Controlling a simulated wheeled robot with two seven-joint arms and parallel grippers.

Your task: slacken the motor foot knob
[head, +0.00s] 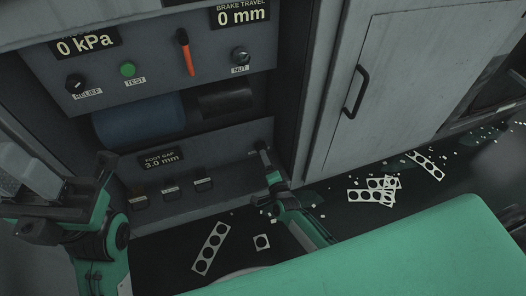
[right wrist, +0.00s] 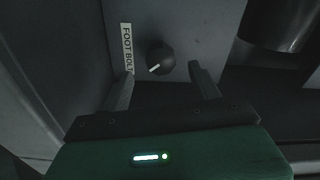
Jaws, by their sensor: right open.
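The foot bolt knob (right wrist: 160,58) is a dark round knob with a white pointer line, on a grey panel beside a "FOOT BOLT" label (right wrist: 127,48) in the right wrist view. My right gripper (right wrist: 162,80) is open, with its two fingers apart on either side below the knob. The knob sits between and just beyond the fingertips, and I cannot tell whether they touch it. In the head view my right gripper (head: 262,150) is at the right end of the lower panel and hides the knob. My left gripper (head: 25,205) is at the left; its jaws are unclear.
The upper panel carries a relief knob (head: 75,82), a green test button (head: 127,70), an orange-handled lever (head: 187,52) and a nut knob (head: 240,56). A display (head: 162,158) reads foot gap 3.0 mm. A cabinet door (head: 400,80) stands right. Punched metal strips (head: 211,248) lie on the floor.

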